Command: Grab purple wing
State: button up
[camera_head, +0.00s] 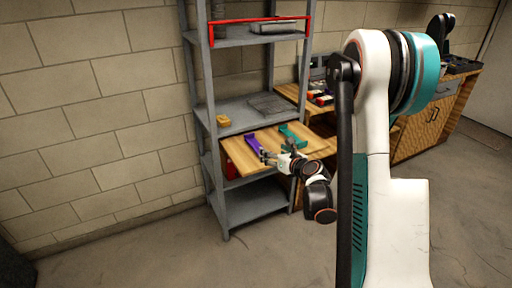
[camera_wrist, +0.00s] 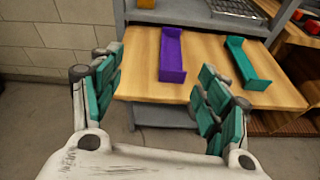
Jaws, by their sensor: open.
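The purple wing (camera_wrist: 172,56) lies on a light wooden board (camera_wrist: 141,85). In the head view the wing (camera_head: 253,144) shows on the left part of the board, just beyond my gripper (camera_head: 268,158). In the wrist view my gripper (camera_wrist: 160,98) is open and empty, its teal fingers spread wide. The wing lies ahead, between the two fingers in the picture and apart from both. A teal wing (camera_wrist: 248,64) of similar shape lies to its right, behind the tip of the right finger.
A grey metal shelf rack (camera_head: 252,204) stands against the block wall around the board. A yellow-orange object (camera_head: 223,121) sits on the shelf above. A wooden cabinet (camera_head: 420,128) stands at the right. The board around the purple wing is mostly clear.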

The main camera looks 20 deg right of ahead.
notch_tip(320, 180, down, 4)
jog(key=s+d+n+g, duration=0.1)
jog(key=s+d, duration=0.1)
jog(key=d, duration=0.1)
jog(key=shift+b+x, duration=1.05)
jog(key=shift+x, duration=5.8)
jog(key=shift+d, duration=0.1)
jog(key=c, duration=1.1)
